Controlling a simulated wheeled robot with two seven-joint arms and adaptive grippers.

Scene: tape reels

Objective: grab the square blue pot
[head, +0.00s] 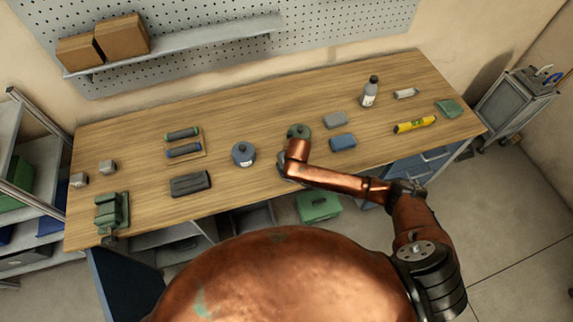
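A small square-edged blue block-like object (343,142), which looks like the square blue pot, lies on the wooden table right of centre. A round blue pot (243,153) with a light label stands left of centre. My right arm reaches in from the right. Its copper wrist is over the table's middle, left of the square blue object and apart from it. My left gripper is out of view.
A grey block (335,120) lies behind the square blue object. A yellow tool (414,125) and a bottle (370,92) are to the right. A green vise (111,211) is at the left front.

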